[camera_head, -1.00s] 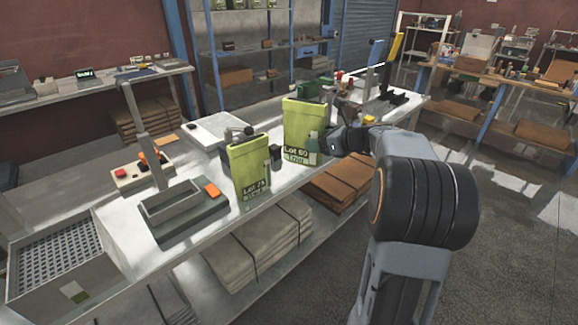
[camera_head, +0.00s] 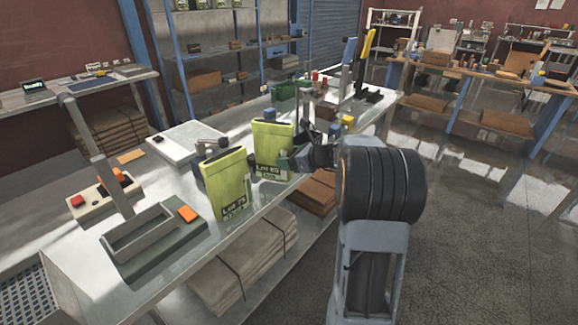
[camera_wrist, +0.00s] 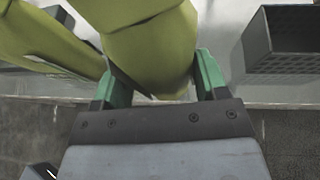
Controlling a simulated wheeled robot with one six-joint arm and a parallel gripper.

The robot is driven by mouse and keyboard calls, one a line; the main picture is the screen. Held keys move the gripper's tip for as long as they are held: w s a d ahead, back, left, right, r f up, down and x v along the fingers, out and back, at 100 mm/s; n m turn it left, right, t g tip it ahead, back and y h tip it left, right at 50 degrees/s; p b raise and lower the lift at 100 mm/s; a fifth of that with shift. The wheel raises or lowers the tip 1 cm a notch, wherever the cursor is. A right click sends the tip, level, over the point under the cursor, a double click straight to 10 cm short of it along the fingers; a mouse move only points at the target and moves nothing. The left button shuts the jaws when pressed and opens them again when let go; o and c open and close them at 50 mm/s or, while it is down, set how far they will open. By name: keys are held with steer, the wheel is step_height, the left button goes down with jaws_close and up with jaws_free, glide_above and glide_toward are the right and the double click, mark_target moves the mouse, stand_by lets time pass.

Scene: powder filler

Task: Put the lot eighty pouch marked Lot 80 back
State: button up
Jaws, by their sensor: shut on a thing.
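The lime-green pouch whose label reads as Lot 80 (camera_head: 271,138) stands upright at the bench's near edge in the head view. My gripper (camera_head: 288,160) is shut on its lower right side. In the wrist view the pouch (camera_wrist: 150,50) is between the green fingers of my gripper (camera_wrist: 155,85). A similar pouch marked Lot 75 (camera_head: 226,180) stands just left of it, and part of it shows at left in the wrist view (camera_wrist: 40,40). Whether the held pouch's base touches the bench is unclear, and what is beneath it is hidden.
A dark bin (camera_wrist: 283,45) is right in the wrist view.

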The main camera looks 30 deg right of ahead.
steer(key=shift+f, duration=1.2)
steer(key=shift+f, duration=0.1)
steer(key=shift+f, duration=0.1)
steer(key=o, duration=1.3)
steer(key=shift+c, duration=0.2)
